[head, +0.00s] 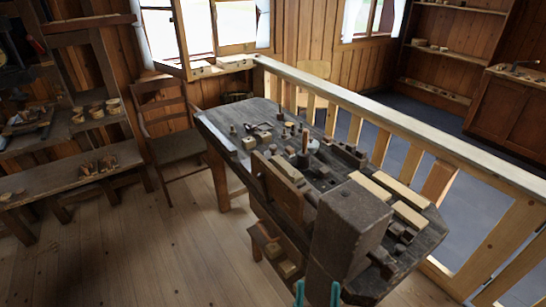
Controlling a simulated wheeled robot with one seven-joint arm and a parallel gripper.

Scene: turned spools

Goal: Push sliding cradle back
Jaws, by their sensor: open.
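The workbench (225,135) is dark, worn wood and carries many small wooden and metal parts. I cannot tell for sure which of them is the sliding cradle. A dark slotted wooden piece (348,155) lies near the right edge of the bench, and a small upright turned piece (304,140) stands near the middle. My gripper (317,292) shows only as two teal fingertips at the bottom edge. They are apart, with nothing seen held between them, at the near end of the bench.
A big dark block (350,218) stands at the bench's near end, close beyond my gripper. An upright board (280,188) is at its left. Pale wood strips (391,190) lie at the right. A railing (405,120) runs along the right side. Floor (130,250) at left is clear.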

